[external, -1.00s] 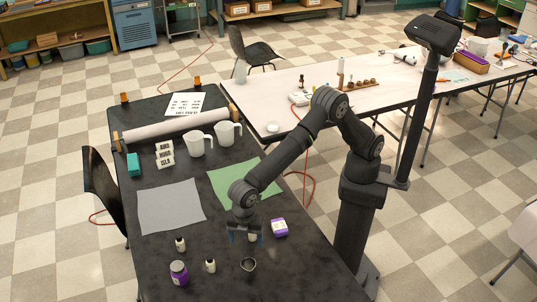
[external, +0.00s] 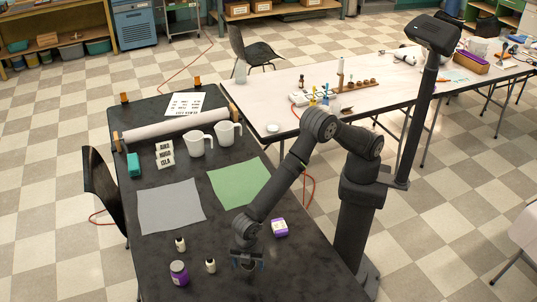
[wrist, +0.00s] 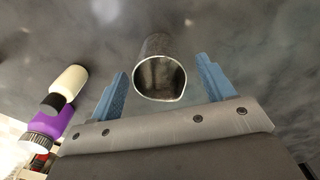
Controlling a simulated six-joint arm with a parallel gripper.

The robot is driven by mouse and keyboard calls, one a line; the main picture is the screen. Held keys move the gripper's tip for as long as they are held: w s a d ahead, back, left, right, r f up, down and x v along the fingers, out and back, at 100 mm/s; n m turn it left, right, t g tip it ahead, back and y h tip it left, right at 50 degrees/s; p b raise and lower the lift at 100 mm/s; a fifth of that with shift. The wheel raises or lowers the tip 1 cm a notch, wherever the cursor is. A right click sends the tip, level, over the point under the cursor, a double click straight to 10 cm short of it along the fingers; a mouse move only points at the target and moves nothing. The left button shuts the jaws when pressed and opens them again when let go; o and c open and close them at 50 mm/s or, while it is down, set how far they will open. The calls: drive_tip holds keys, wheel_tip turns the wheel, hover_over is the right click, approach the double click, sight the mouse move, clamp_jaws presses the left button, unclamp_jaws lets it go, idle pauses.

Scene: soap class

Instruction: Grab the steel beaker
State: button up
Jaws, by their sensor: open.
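The steel beaker (wrist: 160,68) stands on the dark table between the two blue fingers of my gripper (wrist: 163,88) in the wrist view. Its open mouth faces the camera, and there is a visible gap on each side. My gripper is open and does not touch the beaker there. In the external view my gripper (external: 248,264) is low over the near part of the table, right above the beaker, which is mostly hidden behind the gripper.
Two small white bottles (external: 180,244) (external: 211,265) and a purple jar (external: 179,273) stand left of my gripper. A grey sheet (external: 170,206) and a green sheet (external: 238,183) lie farther back. Bare table surrounds the beaker.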

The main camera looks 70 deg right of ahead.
drive_tip(key=shift+f, duration=0.3)
drive_tip(key=c, duration=1)
drive_tip(key=shift+r, duration=0.15)
drive_tip(key=shift+c, duration=0.2)
